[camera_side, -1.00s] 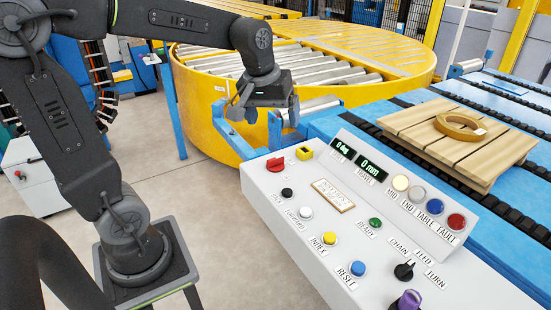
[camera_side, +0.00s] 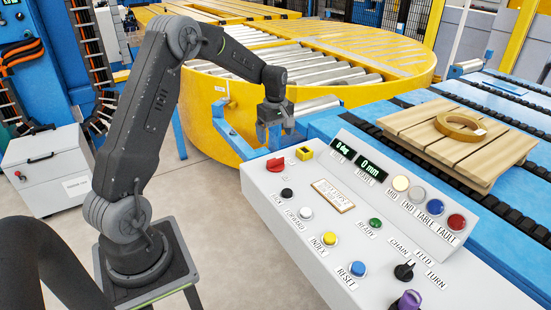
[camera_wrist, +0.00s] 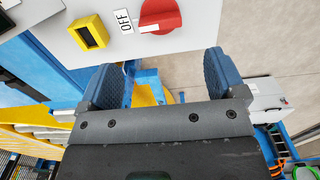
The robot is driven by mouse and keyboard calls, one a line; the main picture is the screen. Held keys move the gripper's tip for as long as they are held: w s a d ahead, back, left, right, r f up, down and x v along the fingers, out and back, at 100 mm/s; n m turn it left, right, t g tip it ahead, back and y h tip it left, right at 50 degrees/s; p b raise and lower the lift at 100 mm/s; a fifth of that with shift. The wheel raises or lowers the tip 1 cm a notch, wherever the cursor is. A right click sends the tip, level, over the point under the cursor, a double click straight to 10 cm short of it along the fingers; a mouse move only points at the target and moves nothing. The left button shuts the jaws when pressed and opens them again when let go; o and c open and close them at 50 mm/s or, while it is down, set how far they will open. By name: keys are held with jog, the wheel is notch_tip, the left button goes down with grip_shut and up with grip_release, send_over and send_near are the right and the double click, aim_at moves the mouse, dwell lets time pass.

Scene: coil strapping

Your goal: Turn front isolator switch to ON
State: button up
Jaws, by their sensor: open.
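The red isolator switch (camera_side: 275,164) sits at the far left corner of the white control panel (camera_side: 300,235). In the wrist view the red knob (camera_wrist: 160,14) is at the top, with a label reading OFF to its left. My gripper (camera_side: 275,138) points down just behind and above the red switch in the side view. In the wrist view its two fingers (camera_wrist: 165,82) are spread apart with nothing between them, and the knob lies beyond the tips, apart from them.
A yellow square part (camera_side: 304,153) sits beside the switch. Several buttons, lamps and a black selector (camera_side: 404,270) fill the panel. A pallet (camera_side: 450,150) with a brown coil (camera_side: 460,125) stands on the blue conveyor. A yellow roller turntable (camera_side: 215,110) is behind my gripper.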

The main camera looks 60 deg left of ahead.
aim_at(276, 158)
notch_tip(276, 158, down, 9)
jog(key=shift+f, duration=0.2)
dwell(0.3)
jog(key=c, duration=0.9)
